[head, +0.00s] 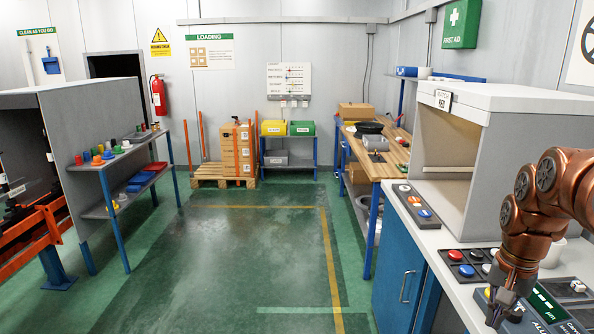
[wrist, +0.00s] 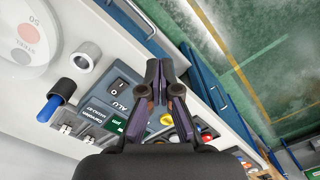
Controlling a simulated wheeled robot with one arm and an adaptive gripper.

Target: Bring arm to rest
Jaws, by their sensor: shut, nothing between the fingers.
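My copper-coloured arm reaches in from the right edge of the head view. My gripper (head: 495,312) points down over the white worktop (head: 440,225) at the lower right. In the wrist view my gripper (wrist: 159,72) has its fingertips together, with nothing between them. It is above the worktop beside a grey-blue control box (wrist: 118,88) marked ALU. I cannot tell its exact height above the worktop.
A tray of coloured buttons (head: 468,263) and a grey open-fronted cabinet (head: 484,98) stand near my arm. The wrist view shows a grey ring (wrist: 87,55) and a black-and-blue cylinder (wrist: 61,98). The green floor (head: 250,245) is clear.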

